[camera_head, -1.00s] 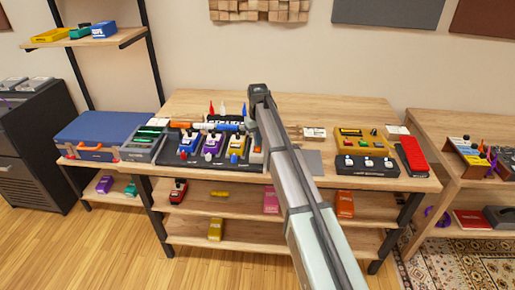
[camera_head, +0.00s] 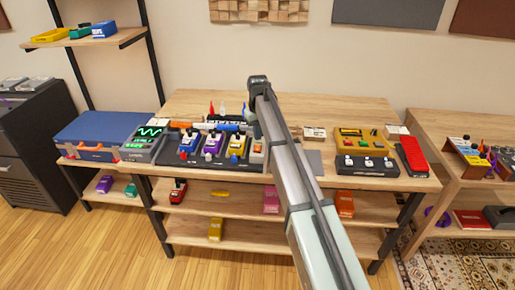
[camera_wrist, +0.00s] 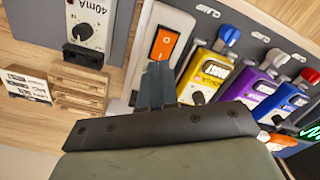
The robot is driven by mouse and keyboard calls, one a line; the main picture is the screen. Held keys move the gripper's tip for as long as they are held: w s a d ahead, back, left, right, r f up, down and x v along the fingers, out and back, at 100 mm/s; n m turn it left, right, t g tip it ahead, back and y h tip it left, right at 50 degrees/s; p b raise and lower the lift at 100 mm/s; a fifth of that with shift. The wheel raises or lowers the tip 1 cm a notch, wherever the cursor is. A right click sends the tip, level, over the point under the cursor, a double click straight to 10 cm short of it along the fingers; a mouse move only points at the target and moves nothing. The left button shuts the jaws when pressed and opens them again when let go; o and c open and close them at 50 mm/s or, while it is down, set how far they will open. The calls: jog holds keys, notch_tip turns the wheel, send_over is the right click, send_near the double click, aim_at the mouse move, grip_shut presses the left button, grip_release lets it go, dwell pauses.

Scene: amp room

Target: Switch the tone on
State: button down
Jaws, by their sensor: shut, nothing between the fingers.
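An orange rocker switch (camera_wrist: 163,44) sits on a narrow white box beside the pedal row in the wrist view; the box also shows in the head view (camera_head: 257,149), left of my arm. My gripper (camera_wrist: 158,74) is shut and empty, its fingertips just below the switch in the picture. I cannot tell whether they touch it. In the head view my arm hides the fingertips. A grey scope (camera_head: 142,145) at the left of the bench shows a lit green wave; part of its screen shows in the wrist view (camera_wrist: 312,127).
Yellow (camera_head: 236,147), purple (camera_head: 212,145) and blue (camera_head: 187,145) pedals stand in a row on a dark board. A meter marked 40mA (camera_wrist: 90,22) lies on the switch's other side.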

aim_at(258, 146)
jog(key=shift+r, duration=1.85)
